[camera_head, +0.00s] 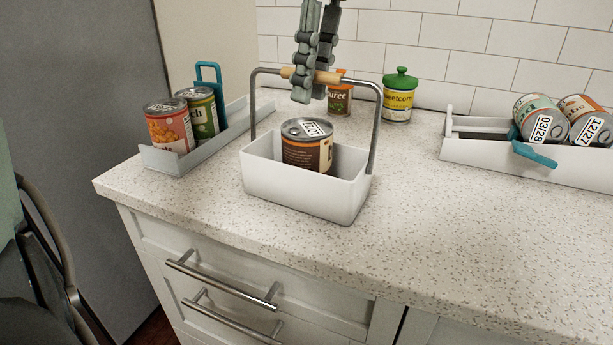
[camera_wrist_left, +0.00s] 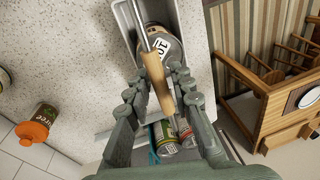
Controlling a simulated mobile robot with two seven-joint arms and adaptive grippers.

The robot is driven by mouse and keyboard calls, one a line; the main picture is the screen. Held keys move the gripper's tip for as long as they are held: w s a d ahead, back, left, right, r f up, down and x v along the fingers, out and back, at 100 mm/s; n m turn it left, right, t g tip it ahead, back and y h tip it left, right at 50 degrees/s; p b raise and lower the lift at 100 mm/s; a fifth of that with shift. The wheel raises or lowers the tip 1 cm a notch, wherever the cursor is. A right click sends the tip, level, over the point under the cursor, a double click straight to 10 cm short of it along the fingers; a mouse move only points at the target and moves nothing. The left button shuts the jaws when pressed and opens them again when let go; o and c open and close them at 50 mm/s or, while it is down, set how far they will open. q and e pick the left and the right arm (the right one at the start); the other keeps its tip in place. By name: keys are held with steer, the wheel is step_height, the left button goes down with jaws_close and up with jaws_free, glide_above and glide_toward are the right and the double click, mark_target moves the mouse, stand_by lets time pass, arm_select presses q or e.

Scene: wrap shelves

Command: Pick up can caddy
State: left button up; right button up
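The can caddy (camera_head: 300,188) is a white open box with a grey metal hoop handle and a wooden grip (camera_head: 325,77). It stands upright on the counter and holds one brown-labelled can (camera_head: 307,152). My left gripper (camera_head: 308,92) comes down from above, its fingers on either side of the wooden grip. In the left wrist view the wooden grip (camera_wrist_left: 157,84) lies between the fingers, with a gap still showing on one side, so the gripper looks open. The caddy's can (camera_wrist_left: 160,42) shows beyond. My right gripper is not in view.
A grey tray (camera_head: 165,160) with two upright cans is at the left. An orange-lidded jar (camera_head: 340,98) and a green-lidded jar (camera_head: 398,97) stand behind the caddy. A white rack (camera_head: 480,152) with tipped cans is at the right. The front right counter (camera_head: 450,230) is clear.

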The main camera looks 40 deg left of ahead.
arm_select(q)
jaws_close()
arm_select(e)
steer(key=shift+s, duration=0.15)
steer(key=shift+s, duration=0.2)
arm_select(q)
steer(key=shift+r, duration=0.15)
